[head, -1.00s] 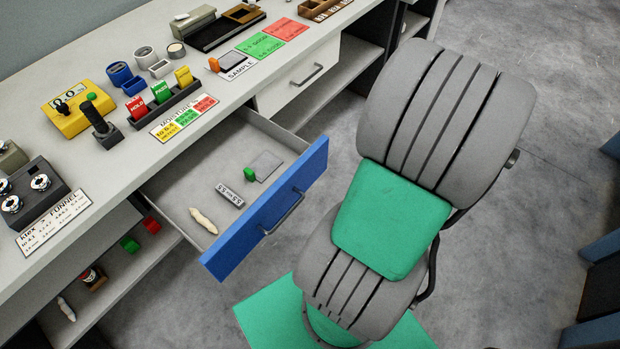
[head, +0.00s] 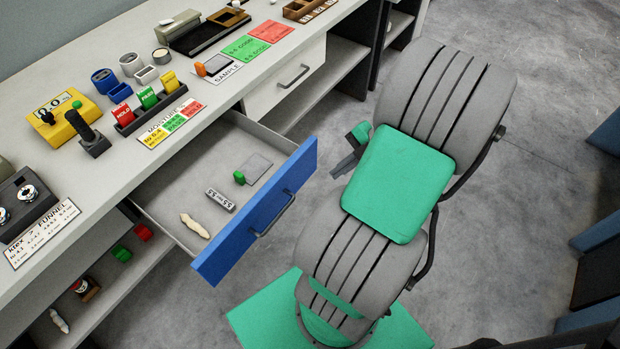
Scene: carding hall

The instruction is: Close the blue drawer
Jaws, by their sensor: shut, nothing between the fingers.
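The blue drawer (head: 258,215) stands pulled out from under the long worktop. Its blue front has a dark bar handle (head: 273,215), and its grey tray shows from above. In the tray lie a pale twisted piece (head: 195,226), a grey block with lettering (head: 220,199) and a small green item (head: 240,177) beside a grey plate (head: 258,166). My gripper (head: 338,171) shows partly from behind my arm, to the right of the drawer front's far end. Its dark fingers are shut and empty, apart from the drawer in the picture.
A white drawer (head: 285,83) beyond the blue one is shut. The worktop (head: 112,182) carries a yellow device (head: 70,117), coloured cards and small containers. An open shelf below holds small items, including a red block (head: 143,232). The grey floor beyond my arm is clear.

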